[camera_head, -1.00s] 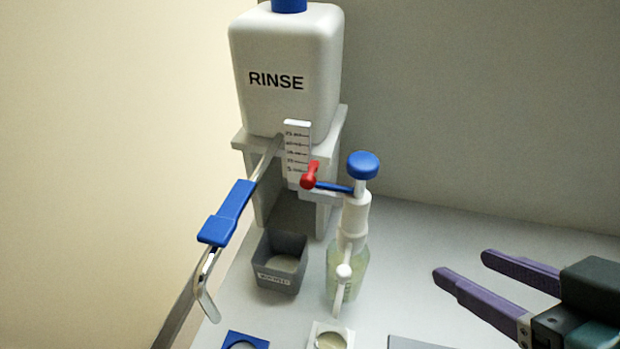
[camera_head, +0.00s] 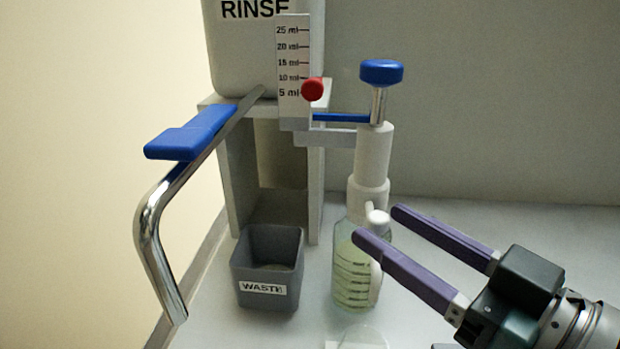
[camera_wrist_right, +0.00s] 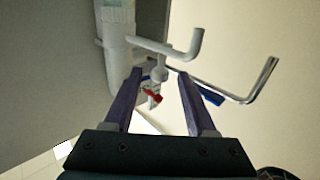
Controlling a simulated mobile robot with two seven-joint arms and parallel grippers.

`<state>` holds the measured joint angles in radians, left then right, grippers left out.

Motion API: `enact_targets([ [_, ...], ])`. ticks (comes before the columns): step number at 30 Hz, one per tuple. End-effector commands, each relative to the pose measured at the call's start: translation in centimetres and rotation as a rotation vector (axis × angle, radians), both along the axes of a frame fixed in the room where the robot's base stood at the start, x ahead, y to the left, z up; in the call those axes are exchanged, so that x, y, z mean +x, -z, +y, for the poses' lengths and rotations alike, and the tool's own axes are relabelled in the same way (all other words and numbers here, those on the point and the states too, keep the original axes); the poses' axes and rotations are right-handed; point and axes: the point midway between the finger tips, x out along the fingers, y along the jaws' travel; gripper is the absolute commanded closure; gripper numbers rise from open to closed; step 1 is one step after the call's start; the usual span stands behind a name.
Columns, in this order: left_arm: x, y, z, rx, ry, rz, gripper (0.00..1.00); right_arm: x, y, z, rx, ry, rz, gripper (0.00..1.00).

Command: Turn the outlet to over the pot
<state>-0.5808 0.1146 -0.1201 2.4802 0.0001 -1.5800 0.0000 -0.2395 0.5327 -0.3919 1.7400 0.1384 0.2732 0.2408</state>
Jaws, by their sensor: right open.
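A dispenser with a blue knob (camera_head: 381,72) and a white body (camera_head: 371,160) stands on a clear bottle (camera_head: 350,282) of pale green liquid. Its white outlet (camera_head: 376,270) comes off the body toward me and bends down in front of the bottle. A pale round pot (camera_head: 362,340) shows only in part at the bottom edge. My right gripper (camera_head: 374,222) is open and empty, its purple fingers pointing at the outlet. In the right wrist view the outlet (camera_wrist_right: 165,46) crosses just beyond the open fingertips; contact cannot be told. My left gripper is not in view.
A grey WASTE bin (camera_head: 266,290) stands left of the bottle. The RINSE tank (camera_head: 262,50) stands behind on a grey stand (camera_head: 238,180). Its chrome pipe (camera_head: 150,235) with a blue lever (camera_head: 188,135) reaches forward at left. A red knob (camera_head: 312,89) is beside the scale. The bench is clear at right.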

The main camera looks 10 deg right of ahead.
Motion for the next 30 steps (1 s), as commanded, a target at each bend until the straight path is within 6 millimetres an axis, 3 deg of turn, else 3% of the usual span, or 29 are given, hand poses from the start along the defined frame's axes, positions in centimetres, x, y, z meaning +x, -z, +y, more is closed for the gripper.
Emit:
enact_targets([
  [3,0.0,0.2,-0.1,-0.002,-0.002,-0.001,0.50,2.1,0.0,1.1,0.001,0.000,-0.003,0.44],
  [9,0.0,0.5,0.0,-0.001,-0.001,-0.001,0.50,4.3,0.0,2.4,0.001,0.000,-0.002,0.44],
  [20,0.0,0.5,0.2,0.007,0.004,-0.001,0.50,4.9,0.0,2.8,-0.001,0.000,0.002,0.44],
  [30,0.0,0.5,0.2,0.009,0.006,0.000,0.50,4.9,0.0,2.8,0.000,0.000,0.001,0.80],
])
